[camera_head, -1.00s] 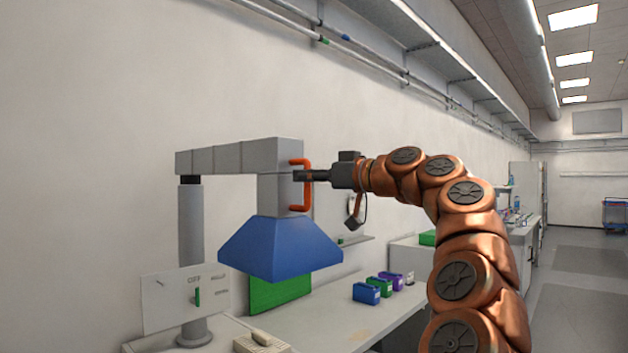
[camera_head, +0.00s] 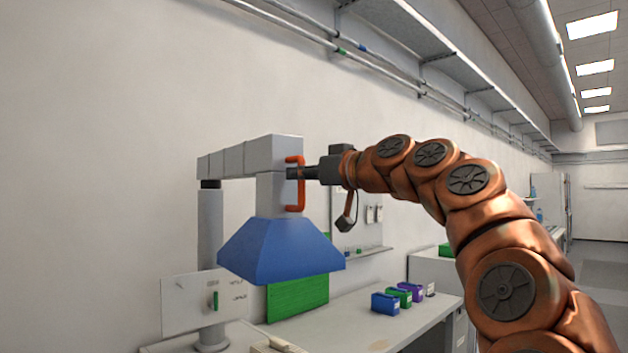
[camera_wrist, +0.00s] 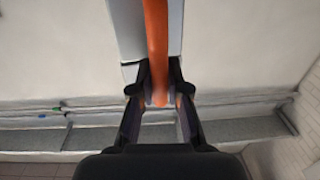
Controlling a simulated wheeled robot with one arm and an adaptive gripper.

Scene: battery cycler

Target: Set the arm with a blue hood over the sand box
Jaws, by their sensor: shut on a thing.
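The grey jointed arm (camera_head: 250,156) stands on a round post (camera_head: 210,230) at the left and reaches right and toward me. The blue hood (camera_head: 280,248) hangs from its end, over the bench. An orange handle (camera_head: 300,197) is fixed to the end block above the hood. My gripper (camera_head: 294,173) is shut on the handle at its upper part. In the wrist view the orange handle (camera_wrist: 156,45) runs between my two fingers (camera_wrist: 160,98). I cannot pick out the sand box for certain in these frames.
A panel with a green switch (camera_head: 190,303) stands by the post. A green board (camera_head: 297,297) is behind the hood. Blue, green and purple boxes (camera_head: 385,303) sit on the bench (camera_head: 365,335). Pipes and a shelf run along the wall above.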

